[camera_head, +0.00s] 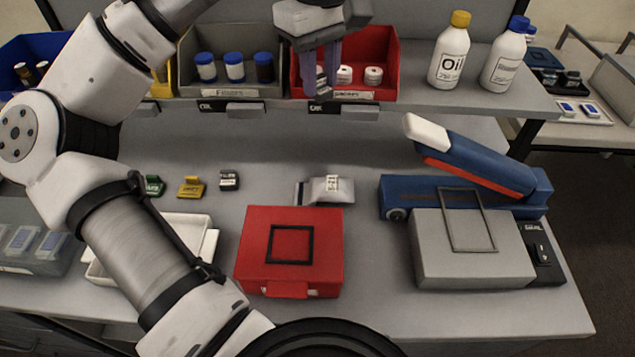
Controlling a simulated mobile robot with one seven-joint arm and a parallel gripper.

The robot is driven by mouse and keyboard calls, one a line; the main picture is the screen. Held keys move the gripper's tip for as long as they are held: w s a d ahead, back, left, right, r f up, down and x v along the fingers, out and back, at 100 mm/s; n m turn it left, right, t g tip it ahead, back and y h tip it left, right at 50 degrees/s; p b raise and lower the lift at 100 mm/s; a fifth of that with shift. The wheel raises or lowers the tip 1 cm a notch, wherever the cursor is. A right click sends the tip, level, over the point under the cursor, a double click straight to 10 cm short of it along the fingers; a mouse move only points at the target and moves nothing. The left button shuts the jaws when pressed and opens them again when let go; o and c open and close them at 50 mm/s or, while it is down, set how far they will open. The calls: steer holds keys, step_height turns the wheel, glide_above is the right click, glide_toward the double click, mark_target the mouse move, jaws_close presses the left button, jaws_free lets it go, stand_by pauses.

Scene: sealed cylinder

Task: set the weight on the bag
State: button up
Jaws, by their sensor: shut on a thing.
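My gripper (321,92) is high at the top centre, pointing down in front of the red bin. It is shut on a small dark piece (321,83), mostly hidden between the fingers; this may be the weight, but its shape is unclear. A silvery grey bag (325,190) with a pale printed label lies flat on the table behind the red case. The gripper and the held piece are apart from the bag, above and beyond it in the picture. Nothing is seen lying on top of the bag.
A red case (255,259) stands in front of the bag. A blue heat-sealer-like device (400,193) and a grey box (432,262) stand right. Small green (153,186), yellow (191,187) and black (229,180) pieces lie left. Bins and bottles (449,55) line the shelf (420,100).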

mark_target(324, 184)
steer(key=shift+s+d+n, duration=0.15)
steer(key=shift+d+n, duration=0.15)
steer(key=shift+d, duration=0.1)
step_height(324, 184, down, 20)
steer(key=shift+r+p, duration=0.1)
steer(key=shift+p, duration=0.55)
steer(key=o, duration=1)
step_height(324, 184, up, 12)
steer(key=shift+r+b, duration=0.1)
steer(key=shift+b, duration=0.35)
steer(key=shift+s, duration=0.1)
